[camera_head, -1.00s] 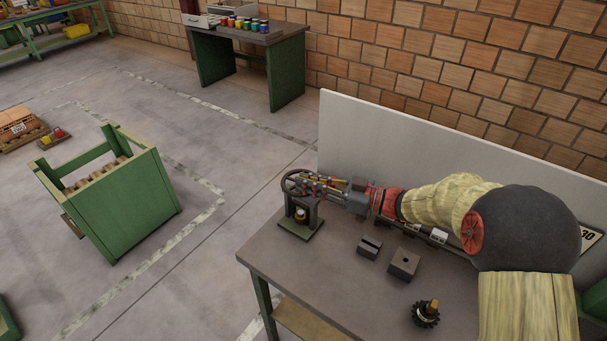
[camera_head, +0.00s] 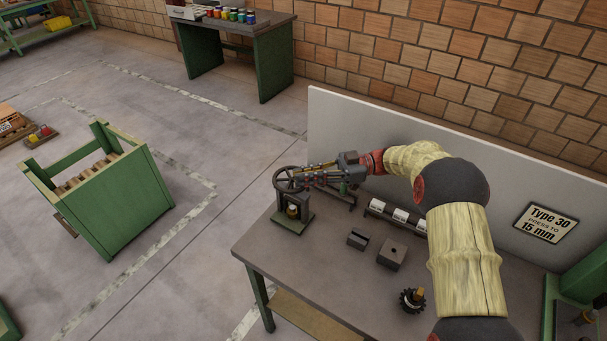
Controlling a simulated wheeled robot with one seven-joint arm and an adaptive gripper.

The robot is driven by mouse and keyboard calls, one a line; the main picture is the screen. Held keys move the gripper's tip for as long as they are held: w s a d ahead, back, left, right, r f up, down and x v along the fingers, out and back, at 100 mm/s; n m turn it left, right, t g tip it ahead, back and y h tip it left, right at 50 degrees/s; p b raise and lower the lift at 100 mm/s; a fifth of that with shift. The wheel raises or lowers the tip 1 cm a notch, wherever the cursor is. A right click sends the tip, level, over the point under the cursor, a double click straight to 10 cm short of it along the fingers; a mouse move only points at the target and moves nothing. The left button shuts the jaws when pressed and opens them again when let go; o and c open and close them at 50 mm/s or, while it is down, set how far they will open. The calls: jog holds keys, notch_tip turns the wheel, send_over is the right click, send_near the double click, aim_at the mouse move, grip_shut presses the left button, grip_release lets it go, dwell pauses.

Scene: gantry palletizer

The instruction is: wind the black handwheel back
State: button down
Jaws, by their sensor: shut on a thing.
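The black handwheel (camera_head: 287,179) is a spoked ring on top of a small dark press stand (camera_head: 293,215) with a green base, at the left end of the workbench. A small brass-coloured part sits inside the stand, under the wheel. My gripper (camera_head: 306,178) reaches in from the right, roughly level, and is shut on the handwheel at its right side. The fingertips overlap the wheel's rim and spokes, so the exact contact is hidden.
The workbench (camera_head: 320,262) holds two dark blocks (camera_head: 391,254), a black gear (camera_head: 412,300) and a rack with white labels (camera_head: 399,215). A pale back panel (camera_head: 340,125) stands behind, with a "Type 30 press to 15 mm" sign (camera_head: 545,223). The bench front is clear.

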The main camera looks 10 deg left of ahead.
jog(key=shift+w+r, duration=0.1)
jog(key=shift+r, duration=0.1)
jog(key=c, duration=1.9)
grip_release()
jog(key=shift+f, duration=0.1)
jog(key=shift+o, duration=0.5)
notch_tip(320, 180, up, 10)
jog(key=shift+f, duration=0.1)
